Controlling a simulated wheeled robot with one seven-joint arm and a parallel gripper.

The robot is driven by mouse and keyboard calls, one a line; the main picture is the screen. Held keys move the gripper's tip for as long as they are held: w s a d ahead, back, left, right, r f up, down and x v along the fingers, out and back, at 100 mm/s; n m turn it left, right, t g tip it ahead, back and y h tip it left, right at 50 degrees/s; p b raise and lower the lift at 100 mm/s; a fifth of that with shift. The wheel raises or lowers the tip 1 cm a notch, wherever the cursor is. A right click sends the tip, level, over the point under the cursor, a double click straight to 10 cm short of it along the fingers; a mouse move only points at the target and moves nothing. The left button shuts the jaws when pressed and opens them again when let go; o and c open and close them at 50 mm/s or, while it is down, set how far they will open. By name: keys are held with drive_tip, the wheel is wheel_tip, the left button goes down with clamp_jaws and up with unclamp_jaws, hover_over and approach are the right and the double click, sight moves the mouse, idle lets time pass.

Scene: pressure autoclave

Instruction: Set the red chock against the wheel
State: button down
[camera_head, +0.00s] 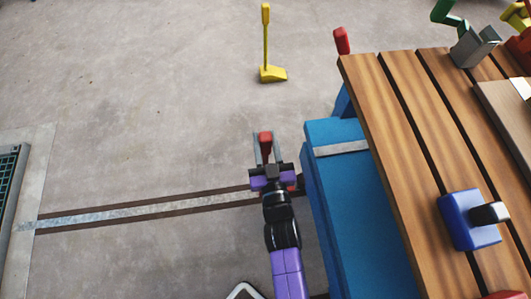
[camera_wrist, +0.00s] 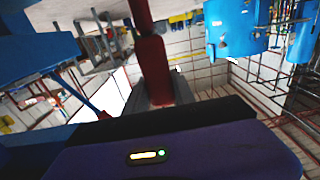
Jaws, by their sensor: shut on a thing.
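My gripper (camera_head: 265,152) is over the floor, just left of the blue cart (camera_head: 335,135). It is shut on an upright red grip (camera_head: 265,138), which I take as the handle of the red chock. In the wrist view the red grip (camera_wrist: 152,62) stands between the fingers, with a thinner red rod running up out of the frame. The chock's wedge body cannot be made out, and no wheel shows clearly. I cannot tell whether the chock touches anything.
A yellow chock with a tall handle (camera_head: 272,74) stands on the floor ahead. Another red grip (camera_head: 341,40) shows beside the slatted wooden top (camera_head: 400,140), which carries a blue block (camera_head: 462,222). A floor grate (camera_head: 10,190) lies at left.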

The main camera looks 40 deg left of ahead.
sight(266, 156)
drive_tip(key=shift+f+b, duration=1.6)
drive_tip(key=shift+f, duration=2.15)
drive_tip(key=c, duration=1)
unclamp_jaws()
drive_tip(key=shift+f, duration=0.2)
drive_tip(key=shift+c, duration=0.2)
drive_tip(key=shift+r, duration=0.2)
drive_tip(key=p+v, duration=0.3)
drive_tip(key=v, duration=0.9)
drive_tip(key=shift+f, duration=0.1)
